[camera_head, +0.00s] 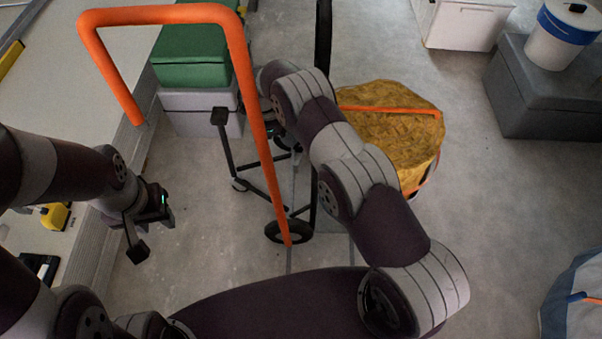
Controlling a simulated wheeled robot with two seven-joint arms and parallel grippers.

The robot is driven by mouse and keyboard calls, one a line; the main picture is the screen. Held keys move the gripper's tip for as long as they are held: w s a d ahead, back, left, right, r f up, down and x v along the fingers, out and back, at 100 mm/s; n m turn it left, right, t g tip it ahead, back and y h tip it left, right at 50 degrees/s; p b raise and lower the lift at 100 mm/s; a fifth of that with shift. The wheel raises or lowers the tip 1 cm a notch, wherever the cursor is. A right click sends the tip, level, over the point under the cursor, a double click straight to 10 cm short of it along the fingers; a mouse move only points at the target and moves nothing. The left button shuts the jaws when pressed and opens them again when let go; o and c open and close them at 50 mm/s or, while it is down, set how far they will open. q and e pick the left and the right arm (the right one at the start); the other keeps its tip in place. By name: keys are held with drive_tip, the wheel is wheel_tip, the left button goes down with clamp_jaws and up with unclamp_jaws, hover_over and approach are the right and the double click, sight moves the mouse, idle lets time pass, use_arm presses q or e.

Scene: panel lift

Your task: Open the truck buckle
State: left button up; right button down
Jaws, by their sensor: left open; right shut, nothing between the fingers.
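No buckle can be made out; my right arm covers much of the truck. My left gripper (152,232) is open and empty, apart from the truck, left of the orange tube's lower end. My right arm reaches up across the middle, its far end just right of the orange tube. The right gripper's fingers are hidden behind the arm and the tube.
A yellow-brown bundle (391,137) with orange straps lies right of my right arm. A green box (191,57) sits on a pale box at the back left. A grey chest (545,92) with a white-and-blue bucket stands at the right. The floor at right centre is clear.

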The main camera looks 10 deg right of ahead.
use_arm(q)
wheel_tip(320, 180, down, 3)
drive_tip(key=shift+r+b, duration=0.2)
drive_tip(key=shift+b, duration=0.85)
use_arm(e)
drive_tip(key=x, duration=1)
drive_tip(key=shift+s, duration=0.1)
